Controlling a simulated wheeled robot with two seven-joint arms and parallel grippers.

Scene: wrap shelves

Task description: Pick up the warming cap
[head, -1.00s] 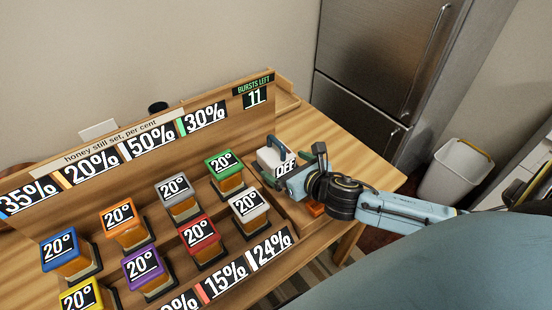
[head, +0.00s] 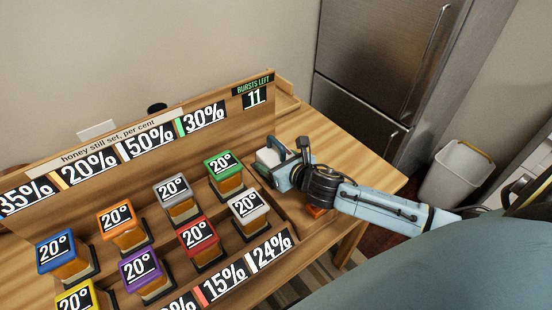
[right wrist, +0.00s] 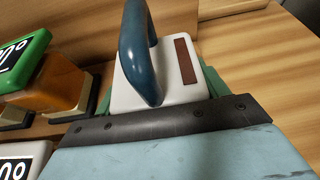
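The warming cap is a white block with a dark blue arched handle, in its place at the right end of the wooden rack. In the head view the white cap (head: 268,157) is partly hidden by my right gripper (head: 281,162). In the right wrist view the cap (right wrist: 178,92) shows large, with a dark brown strip on its top beside the handle. Greenish fingers of my right gripper (right wrist: 158,98) show on both sides of it. The fingers look open around the cap; whether they touch it I cannot tell. My left gripper is not in view.
Several coloured-lid honey jars marked 20° stand on the wooden rack (head: 150,143); the green-lidded jar (head: 225,172) is closest to the cap. A sign (head: 254,92) reads 11 bursts left. An orange piece (head: 316,211) lies below my right wrist. The table (head: 350,150) is clear behind.

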